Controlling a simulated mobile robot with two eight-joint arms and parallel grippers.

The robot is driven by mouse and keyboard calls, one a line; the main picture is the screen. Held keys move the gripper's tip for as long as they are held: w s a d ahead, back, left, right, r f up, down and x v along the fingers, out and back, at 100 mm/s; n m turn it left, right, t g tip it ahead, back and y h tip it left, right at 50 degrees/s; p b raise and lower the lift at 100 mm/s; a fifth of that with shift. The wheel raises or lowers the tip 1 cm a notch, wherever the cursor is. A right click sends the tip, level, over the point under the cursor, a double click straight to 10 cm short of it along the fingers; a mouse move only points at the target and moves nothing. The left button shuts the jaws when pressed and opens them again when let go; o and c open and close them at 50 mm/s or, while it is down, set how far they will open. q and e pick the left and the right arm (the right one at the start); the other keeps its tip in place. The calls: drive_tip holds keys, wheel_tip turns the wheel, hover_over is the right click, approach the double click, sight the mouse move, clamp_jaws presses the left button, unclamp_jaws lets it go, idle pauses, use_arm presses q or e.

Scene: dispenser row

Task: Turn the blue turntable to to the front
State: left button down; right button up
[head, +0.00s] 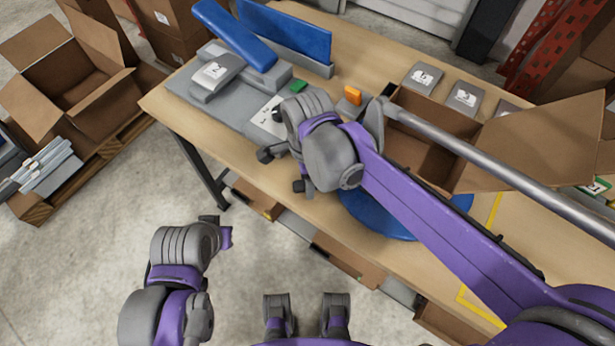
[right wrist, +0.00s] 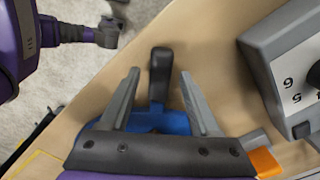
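The blue turntable (head: 375,217) is a round disc on the wooden table. It is partly covered by my right arm and carries an open cardboard box (head: 435,125). In the right wrist view, a blue part (right wrist: 165,122) with a dark upright handle (right wrist: 160,65) shows between my right gripper's fingers (right wrist: 160,75). In the head view, my right gripper (head: 283,170) is at the table's front edge, left of the disc. My left gripper (head: 222,230) hangs away from the table; its fingers are unclear.
A grey device with numbers (right wrist: 285,70) stands close to the right gripper. Another open box (head: 70,75) is on a pallet at left. The floor before the table is clear.

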clamp_jaws()
idle(1.2)
